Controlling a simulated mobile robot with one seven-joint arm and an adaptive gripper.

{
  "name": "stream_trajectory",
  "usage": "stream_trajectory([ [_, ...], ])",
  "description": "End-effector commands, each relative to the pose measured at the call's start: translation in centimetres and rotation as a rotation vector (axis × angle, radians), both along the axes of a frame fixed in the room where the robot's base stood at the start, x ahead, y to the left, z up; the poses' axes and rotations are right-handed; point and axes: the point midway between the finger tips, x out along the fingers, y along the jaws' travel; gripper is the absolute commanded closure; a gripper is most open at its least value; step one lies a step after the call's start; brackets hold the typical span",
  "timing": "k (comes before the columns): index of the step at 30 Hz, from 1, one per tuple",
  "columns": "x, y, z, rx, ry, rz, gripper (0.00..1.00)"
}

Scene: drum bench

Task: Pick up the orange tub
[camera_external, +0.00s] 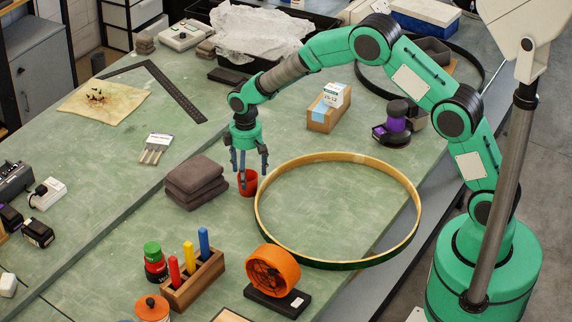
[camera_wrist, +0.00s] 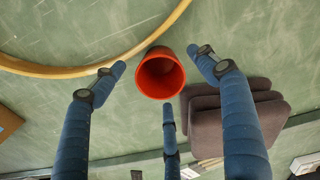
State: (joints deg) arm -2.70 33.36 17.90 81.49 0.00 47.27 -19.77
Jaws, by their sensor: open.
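A small red-orange open tub (camera_external: 249,184) stands upright on the green bench, just left of the large wooden hoop. In the wrist view the tub (camera_wrist: 160,75) sits between my fingertips, its empty inside facing the camera. My gripper (camera_external: 250,168) points down with its fingers spread around the tub; I cannot tell whether any finger touches it. One finger lies partly in front of the tub in the outside view. A second orange container (camera_external: 152,308) with a black knob on top stands at the front edge of the picture.
The wooden hoop (camera_external: 412,222) lies close to the tub on the right. Folded dark cloths (camera_external: 196,180) are close on the left. A wooden block with coloured handles (camera_external: 196,282) and an orange wheel on a black stand (camera_external: 275,272) are in front.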

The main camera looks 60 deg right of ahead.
Motion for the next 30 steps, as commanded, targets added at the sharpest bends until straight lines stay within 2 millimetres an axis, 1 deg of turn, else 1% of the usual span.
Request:
stream_trajectory([
  [1, -0.01, 0.0, -0.7, 0.0, 0.001, 0.0, 0.27],
  [3, 0.01, 0.0, -1.27, 0.0, 0.0, 0.0, 0.27],
  [6, 0.02, 0.0, -1.64, 0.0, 0.0, 0.0, 0.27],
  [22, 0.02, 0.0, -1.63, 0.0, 0.0, 0.0, 0.27],
  [23, 0.02, 0.0, -1.63, 0.0, -0.001, 0.0, 0.29],
  [24, 0.02, 0.0, -1.63, 0.0, 0.0, 0.0, 0.37],
  [26, 0.02, 0.0, -1.63, 0.0, 0.0, 0.0, 0.49],
  [28, 0.02, 0.0, -1.63, 0.0, 0.0, 0.0, 0.63],
  [29, 0.02, 0.0, -1.63, 0.0, 0.0, 0.0, 0.67],
  [30, 0.02, 0.0, -1.63, 0.0, 0.0, 0.0, 0.67],
])
